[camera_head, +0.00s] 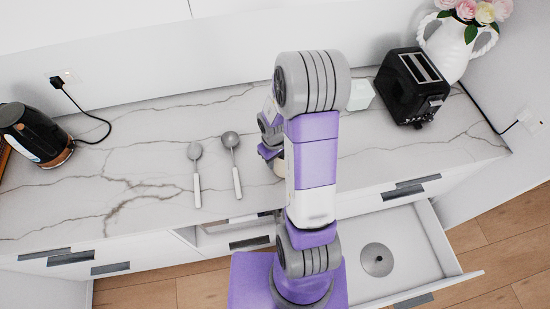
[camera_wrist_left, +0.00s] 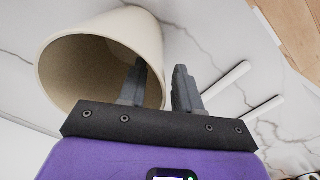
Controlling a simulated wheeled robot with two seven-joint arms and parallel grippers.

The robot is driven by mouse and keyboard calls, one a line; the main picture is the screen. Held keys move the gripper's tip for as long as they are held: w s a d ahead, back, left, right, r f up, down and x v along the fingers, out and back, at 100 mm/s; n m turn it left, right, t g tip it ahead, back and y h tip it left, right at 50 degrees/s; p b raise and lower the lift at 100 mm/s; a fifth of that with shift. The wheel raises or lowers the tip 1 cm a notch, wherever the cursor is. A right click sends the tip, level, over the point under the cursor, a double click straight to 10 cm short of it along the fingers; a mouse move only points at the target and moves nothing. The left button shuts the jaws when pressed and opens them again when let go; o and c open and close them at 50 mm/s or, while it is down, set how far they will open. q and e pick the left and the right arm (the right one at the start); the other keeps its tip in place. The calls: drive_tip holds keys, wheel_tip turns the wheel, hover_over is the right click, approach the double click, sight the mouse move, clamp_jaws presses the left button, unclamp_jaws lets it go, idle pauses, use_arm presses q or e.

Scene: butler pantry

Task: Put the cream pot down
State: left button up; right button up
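The cream pot (camera_wrist_left: 100,25) fills the upper left of the left wrist view, its open mouth turned toward the camera. My left gripper (camera_wrist_left: 160,68) has one finger inside the mouth and the other outside, with the pot's wall between them, and looks shut on that wall. In the head view only a sliver of the cream pot (camera_head: 278,166) shows, low over or on the counter; my arm hides the rest. I cannot tell whether its base touches the counter. My right gripper is not in view.
Two spoons (camera_head: 235,165) (camera_head: 196,175) lie on the marble counter (camera_head: 140,140) left of my arm. A kettle (camera_head: 38,135) stands far left, a black toaster (camera_head: 412,88) and flower vase (camera_head: 450,50) right. An open drawer (camera_head: 425,235) below holds a round grey item (camera_head: 376,260).

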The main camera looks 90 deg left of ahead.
use_arm(q)
drive_tip(key=shift+r, duration=0.3)
wheel_tip(320, 180, up, 12)
drive_tip(key=p, duration=0.2)
drive_tip(key=shift+f, duration=0.15)
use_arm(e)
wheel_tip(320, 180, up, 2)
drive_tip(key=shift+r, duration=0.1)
use_arm(q)
drive_tip(key=shift+s+d, duration=0.1)
